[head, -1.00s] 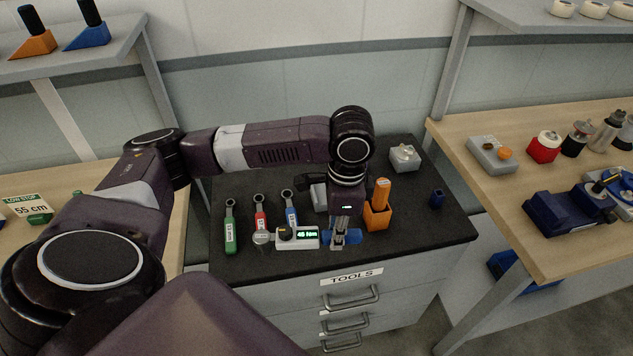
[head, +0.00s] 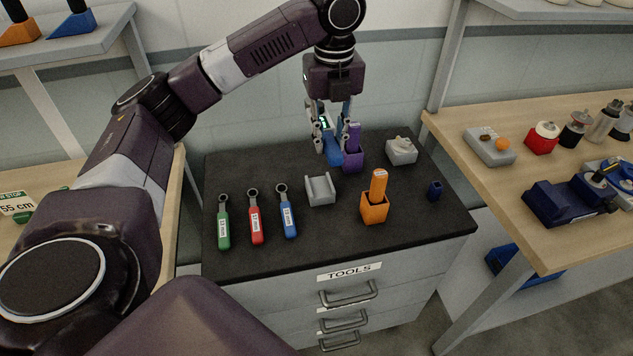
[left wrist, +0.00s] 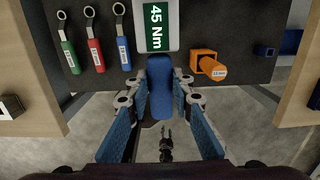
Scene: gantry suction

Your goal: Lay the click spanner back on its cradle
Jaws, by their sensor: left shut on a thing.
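My left gripper (head: 332,138) is shut on the blue handle of the click spanner (head: 333,153) and holds it up, in front of the back of the worktop in the head view. The left wrist view shows the blue handle (left wrist: 159,90) between the fingers and the spanner's white body with a green "45 Nm" display beyond. The grey cradle (head: 320,191) stands empty on the dark worktop, below the gripper in the head view. A small dark gripper, seemingly my right one (left wrist: 167,145), shows low in the left wrist view; its opening is unclear.
Green (head: 223,227), red (head: 256,224) and blue (head: 288,218) ring spanners lie left of the cradle. An orange holder (head: 374,208) stands to its right, a purple holder (head: 353,162) behind. A grey block (head: 401,151) and small blue cup (head: 435,190) are further right. The front worktop is clear.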

